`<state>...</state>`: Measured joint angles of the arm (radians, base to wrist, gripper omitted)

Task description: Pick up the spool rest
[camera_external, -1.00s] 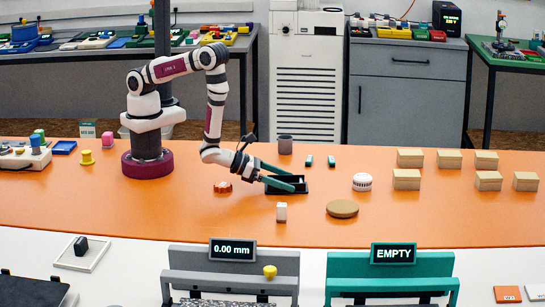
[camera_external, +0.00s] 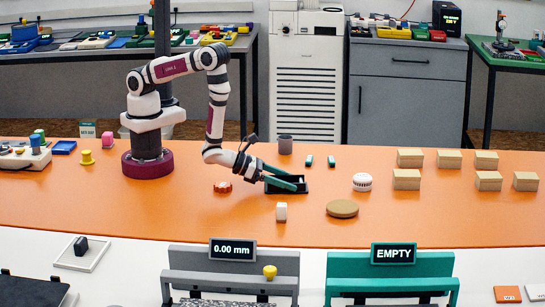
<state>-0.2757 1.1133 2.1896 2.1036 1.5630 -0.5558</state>
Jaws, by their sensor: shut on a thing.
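The spool rest appears to be the small black open frame (camera_external: 302,189) on the orange table, right of my arm's base. My gripper (camera_external: 293,182) has long teal fingers and reaches down into it from the left. The fingers are shut on the spool rest, which looks level and at table height. I cannot tell if it is clear of the surface. The fingers hide part of its middle.
Near it are an orange-red round piece (camera_external: 222,187), a white piece (camera_external: 281,212), a tan disc (camera_external: 342,208), a white vented dome (camera_external: 362,182) and a grey cup (camera_external: 285,144). Several tan boxes (camera_external: 408,179) stand to the right. The table's front left is clear.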

